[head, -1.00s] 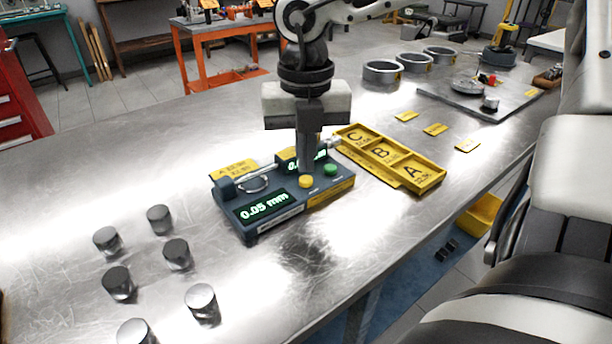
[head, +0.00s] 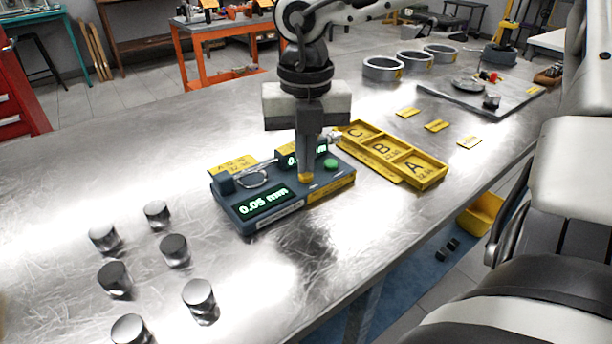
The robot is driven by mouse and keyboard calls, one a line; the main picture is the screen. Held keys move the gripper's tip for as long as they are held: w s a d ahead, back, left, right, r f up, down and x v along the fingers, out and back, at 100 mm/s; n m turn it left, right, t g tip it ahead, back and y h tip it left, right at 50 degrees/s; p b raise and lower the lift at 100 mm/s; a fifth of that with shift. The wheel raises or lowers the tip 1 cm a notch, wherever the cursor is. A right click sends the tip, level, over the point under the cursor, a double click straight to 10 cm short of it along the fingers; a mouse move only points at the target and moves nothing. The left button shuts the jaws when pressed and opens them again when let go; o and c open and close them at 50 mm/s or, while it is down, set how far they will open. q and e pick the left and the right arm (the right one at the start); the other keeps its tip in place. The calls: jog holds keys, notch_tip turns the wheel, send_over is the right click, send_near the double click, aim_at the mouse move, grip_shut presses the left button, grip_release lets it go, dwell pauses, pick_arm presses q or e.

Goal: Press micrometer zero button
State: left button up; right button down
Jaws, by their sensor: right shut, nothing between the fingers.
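The micrometer (head: 243,222) is a dark blue-grey device on the steel bench, with a silver frame gauge on top. Its front display (head: 265,203) reads 0.05 mm in green; a second display (head: 290,160) behind is partly hidden by my gripper. A yellow button (head: 305,178) and a green button (head: 330,163) are on its right part. My right gripper (head: 305,172) points straight down, shut and empty, with its fingertips at the yellow button and partly covering it. I cannot tell whether the button is pressed down. My left gripper is not in view.
Several steel cylinders (head: 174,250) stand at the front left. A yellow tray (head: 428,180) marked A, B and C lies right of the micrometer. Metal rings (head: 383,68) and a grey plate (head: 462,100) are farther back.

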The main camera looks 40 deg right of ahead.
jog(key=shift+f+b, duration=0.75)
jog(key=shift+f, duration=0.1)
jog(key=shift+s, duration=0.1)
jog(key=shift+r+p, duration=1.5)
jog(key=shift+r, duration=1.55)
